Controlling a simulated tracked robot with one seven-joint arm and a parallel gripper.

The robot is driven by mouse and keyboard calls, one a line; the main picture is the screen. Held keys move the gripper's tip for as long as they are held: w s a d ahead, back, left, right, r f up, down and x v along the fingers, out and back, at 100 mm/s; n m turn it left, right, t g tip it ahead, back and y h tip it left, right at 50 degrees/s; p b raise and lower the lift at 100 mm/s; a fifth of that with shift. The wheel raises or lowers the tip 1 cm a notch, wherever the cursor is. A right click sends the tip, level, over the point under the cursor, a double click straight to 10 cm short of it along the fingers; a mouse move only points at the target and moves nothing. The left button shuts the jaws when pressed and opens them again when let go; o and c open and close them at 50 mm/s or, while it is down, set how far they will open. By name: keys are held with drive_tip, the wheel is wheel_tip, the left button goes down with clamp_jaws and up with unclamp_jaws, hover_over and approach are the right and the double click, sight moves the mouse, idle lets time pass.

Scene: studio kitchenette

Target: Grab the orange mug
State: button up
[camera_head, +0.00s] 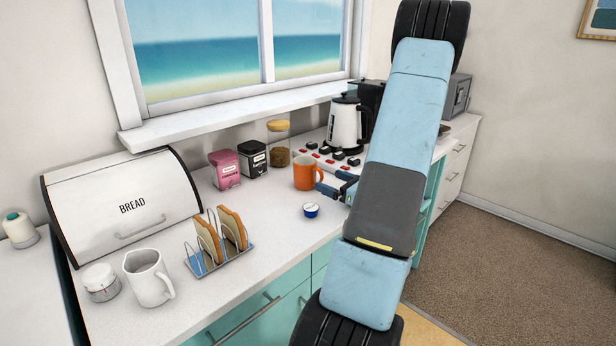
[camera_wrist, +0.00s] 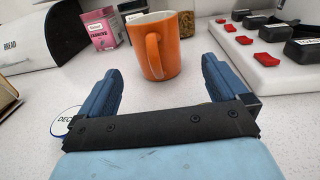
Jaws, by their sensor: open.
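The orange mug (camera_head: 307,173) stands upright on the white counter, in front of the glass jar. In the wrist view the mug (camera_wrist: 164,50) is just ahead of the fingertips, roughly centred between them, with its handle turned toward me and slightly left. My gripper (camera_wrist: 158,72) is open, with a blue finger on each side and nothing between them. In the head view my gripper (camera_head: 334,188) is at the mug's right side, and part of it is hidden behind my arm.
A pink box (camera_head: 224,169), black box (camera_head: 254,158), glass jar (camera_head: 279,152), power strip (camera_head: 329,162), kettle (camera_head: 346,124) and toast rack (camera_head: 217,264) stand around.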

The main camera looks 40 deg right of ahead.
sight(314, 175)
drive_tip(key=shift+a+x, duration=0.15)
drive_tip(key=shift+x, duration=2.15)
drive_tip(key=shift+a+x, duration=0.1)
drive_tip(key=shift+x, duration=2.25)
drive_tip(key=shift+s+r, duration=0.1)
drive_tip(key=shift+s, duration=0.05)
drive_tip(key=shift+c, duration=0.5)
drive_tip(key=c, duration=1)
